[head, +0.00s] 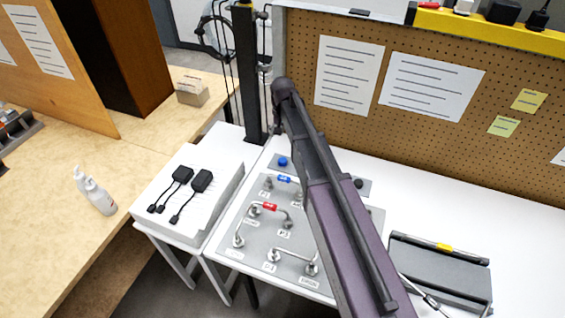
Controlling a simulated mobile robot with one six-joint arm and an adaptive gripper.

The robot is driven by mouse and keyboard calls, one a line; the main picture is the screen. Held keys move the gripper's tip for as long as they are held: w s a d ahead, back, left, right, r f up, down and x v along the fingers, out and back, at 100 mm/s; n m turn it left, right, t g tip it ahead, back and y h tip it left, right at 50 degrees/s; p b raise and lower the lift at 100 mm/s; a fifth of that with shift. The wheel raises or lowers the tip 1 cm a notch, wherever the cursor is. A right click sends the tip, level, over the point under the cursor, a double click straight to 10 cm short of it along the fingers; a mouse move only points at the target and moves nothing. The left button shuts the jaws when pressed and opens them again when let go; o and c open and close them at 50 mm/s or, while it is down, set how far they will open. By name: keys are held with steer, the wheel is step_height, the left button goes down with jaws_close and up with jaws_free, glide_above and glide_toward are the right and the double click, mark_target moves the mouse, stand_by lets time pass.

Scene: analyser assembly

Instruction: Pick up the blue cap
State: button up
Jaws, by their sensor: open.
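The blue cap (282,161) is a small round piece on the grey strip at the back of the grey panel (229,258), on the white table. It stands just left of my arm and is not covered by it. My arm crosses the picture from the bottom right up to a joint above and behind the cap. I cannot make out my gripper in the head view, so its place relative to the cap does not show.
The panel carries metal tubes with a blue (285,179) and a red (269,207) marker. Black adapters (201,181) lie on a white box at left. A dark case (440,272) stands at right. A pegboard (425,140) and dark post (247,70) rise behind.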

steer(key=b, duration=0.8)
glide_above(283, 160)
steer(key=shift+a+f, duration=0.1)
steer(key=shift+f, duration=4.05)
steer(key=shift+w+f+b, duration=0.1)
steer(key=shift+f+b, duration=2.45)
steer(key=shift+f, duration=0.05)
steer(key=c, duration=0.8)
